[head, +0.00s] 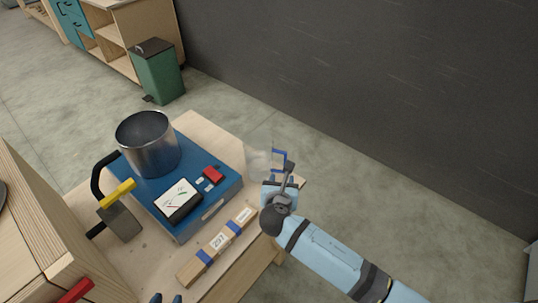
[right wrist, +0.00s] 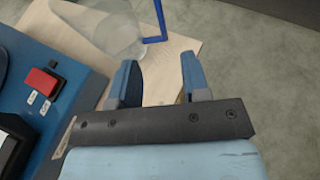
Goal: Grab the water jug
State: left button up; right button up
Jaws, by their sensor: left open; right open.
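The clear water jug (head: 257,155) with a blue handle stands at the far right corner of the wooden table in the head view. In the right wrist view the jug (right wrist: 112,28) is at the top, partly cut off, with its handle facing right. My right gripper (head: 279,183) is open beside the handle on the near side. In the right wrist view its two blue fingers (right wrist: 158,72) are apart and empty, short of the handle. Only the blue fingertips of my left gripper (head: 165,298) show at the bottom edge of the head view; it is open.
A blue hot-plate device (head: 212,205) with a gauge carries a metal pot (head: 148,145), left of the jug. A wood block with blue bands (head: 216,246) lies in front. A yellow-and-black tool (head: 118,212) is at left. A green bin (head: 158,75) stands on the floor behind.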

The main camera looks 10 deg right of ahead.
aim_at(266, 160)
jog(key=x, duration=1.3)
jog(key=shift+s+f, duration=0.15)
jog(key=shift+f, duration=0.05)
jog(key=shift+r, duration=0.1)
grip_shut()
